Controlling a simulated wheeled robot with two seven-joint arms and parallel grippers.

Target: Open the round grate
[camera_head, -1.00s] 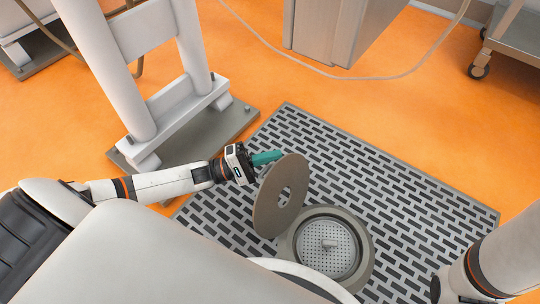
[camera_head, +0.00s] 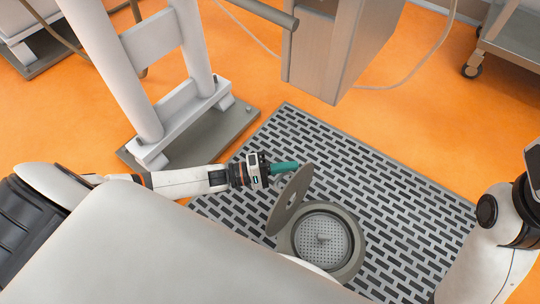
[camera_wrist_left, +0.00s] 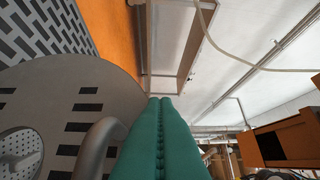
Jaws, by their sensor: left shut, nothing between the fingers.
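In the left wrist view the grate (camera_wrist_left: 50,85) fills the left side, beside the shut fingers (camera_wrist_left: 162,102). A curved grey bar (camera_wrist_left: 95,150) partly hides it. My right gripper's fingers do not show.
A slotted floor grating (camera_head: 400,200) surrounds the drain. A white frame stand (camera_head: 190,110) on a base plate is behind my left arm. A metal cabinet (camera_head: 340,50) and a wheeled cart (camera_head: 510,45) stand at the back.

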